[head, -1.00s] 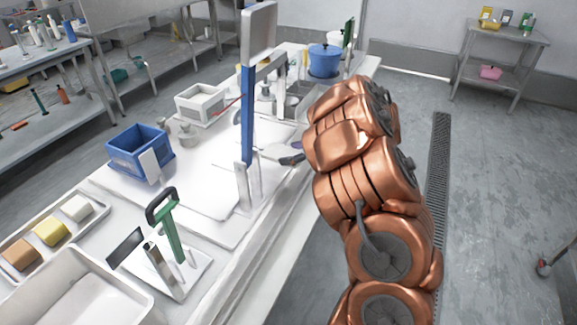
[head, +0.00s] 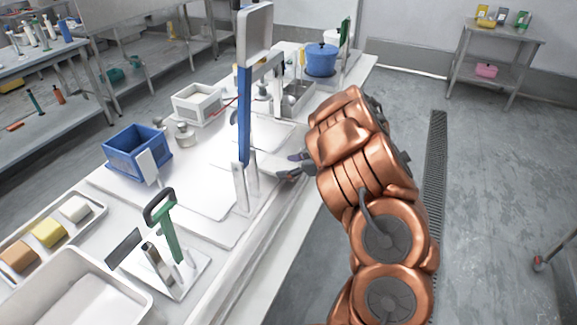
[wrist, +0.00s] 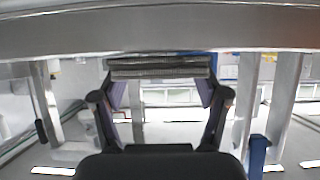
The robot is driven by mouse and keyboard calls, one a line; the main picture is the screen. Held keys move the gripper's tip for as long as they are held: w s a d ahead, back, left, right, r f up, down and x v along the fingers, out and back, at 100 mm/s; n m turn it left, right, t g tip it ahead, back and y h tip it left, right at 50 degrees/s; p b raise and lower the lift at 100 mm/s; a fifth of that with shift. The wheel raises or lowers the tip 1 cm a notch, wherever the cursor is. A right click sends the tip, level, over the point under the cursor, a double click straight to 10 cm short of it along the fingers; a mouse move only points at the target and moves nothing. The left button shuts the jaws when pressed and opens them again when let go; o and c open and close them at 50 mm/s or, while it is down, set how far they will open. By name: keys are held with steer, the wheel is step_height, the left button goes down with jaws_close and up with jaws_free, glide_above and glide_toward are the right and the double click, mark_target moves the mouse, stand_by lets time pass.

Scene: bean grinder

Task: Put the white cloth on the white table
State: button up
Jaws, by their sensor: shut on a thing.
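The long white table (head: 222,268) runs diagonally through the head view. My gripper (head: 295,170) is at its right edge, low beside the tall blue-handled tool, with part of it hidden by my copper arm. In the wrist view my gripper (wrist: 160,88) is shut on a flat, layered thing, which looks like the folded white cloth (wrist: 160,66), shaded grey there. It spans the gap between the purple finger pads. In the head view the cloth cannot be made out clearly. Whether it touches the table cannot be told.
A blue-handled tool (head: 244,110) stands upright close to my gripper. A blue bin (head: 138,155), a white box (head: 198,103), a green-handled tool (head: 168,225), a tray of blocks (head: 48,235) and a blue pot (head: 321,60) also stand on the table.

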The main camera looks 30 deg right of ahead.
steer(key=shift+f, duration=0.1)
steer(key=o, duration=1)
steer(key=shift+s+r, duration=0.1)
steer(key=shift+r, duration=0.2)
steer(key=b+v, duration=0.1)
steer(key=v, duration=1.1)
steer(key=shift+f+b, duration=0.15)
steer(key=shift+b, duration=0.15)
